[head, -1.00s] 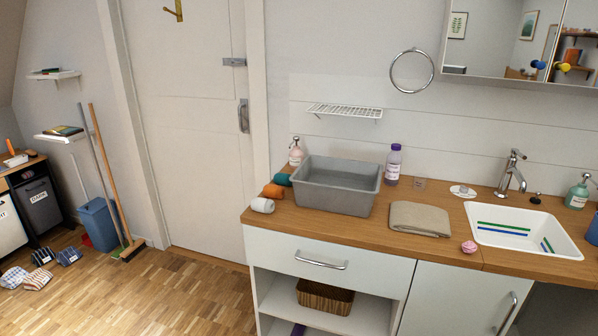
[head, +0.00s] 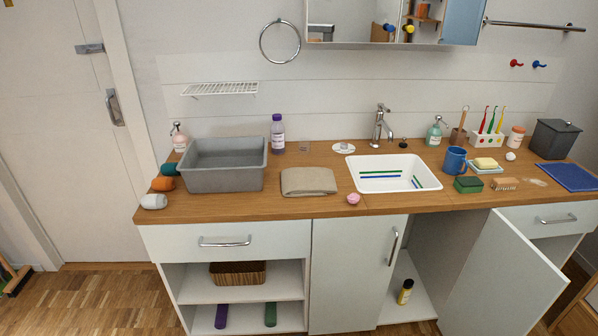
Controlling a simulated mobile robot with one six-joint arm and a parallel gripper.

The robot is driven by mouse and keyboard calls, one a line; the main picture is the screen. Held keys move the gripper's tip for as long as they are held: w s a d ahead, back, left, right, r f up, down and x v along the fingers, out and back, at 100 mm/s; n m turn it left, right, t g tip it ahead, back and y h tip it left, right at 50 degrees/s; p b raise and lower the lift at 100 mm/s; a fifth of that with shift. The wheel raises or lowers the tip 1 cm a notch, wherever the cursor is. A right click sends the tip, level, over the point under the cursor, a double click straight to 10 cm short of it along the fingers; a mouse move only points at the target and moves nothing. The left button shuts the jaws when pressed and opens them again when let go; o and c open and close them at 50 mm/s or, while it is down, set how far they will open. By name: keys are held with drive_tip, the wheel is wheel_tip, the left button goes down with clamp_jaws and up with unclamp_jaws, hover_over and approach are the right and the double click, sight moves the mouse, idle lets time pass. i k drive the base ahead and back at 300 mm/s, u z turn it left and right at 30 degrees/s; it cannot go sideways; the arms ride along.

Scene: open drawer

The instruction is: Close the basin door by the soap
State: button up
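The white basin door (head: 505,280) at the lower right stands open, swung out from the counter front. Its hinge side seems to be at the right of the opening, and its handle is not visible. A yellow soap bar (head: 486,162) lies on a dish on the counter above that side, next to a blue mug (head: 455,160). The white basin (head: 375,184) is set in the wooden counter. To the left of the opening, another white door (head: 350,270) with a vertical handle is shut. My gripper is not in view.
A yellow-and-black bottle (head: 405,291) stands inside the open cabinet. A shut drawer (head: 270,242) sits above open shelves at left, and another drawer (head: 530,220) is at right. A wooden piece (head: 574,299) stands at the lower right edge. Parquet floor shows at lower left.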

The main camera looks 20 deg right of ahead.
sight(506, 285)
drive_tip(key=z, duration=4.1)
drive_tip(key=i, duration=0.1)
drive_tip(key=u, duration=2.75)
drive_tip(key=k, duration=0.5)
drive_tip(key=u, duration=0.05)
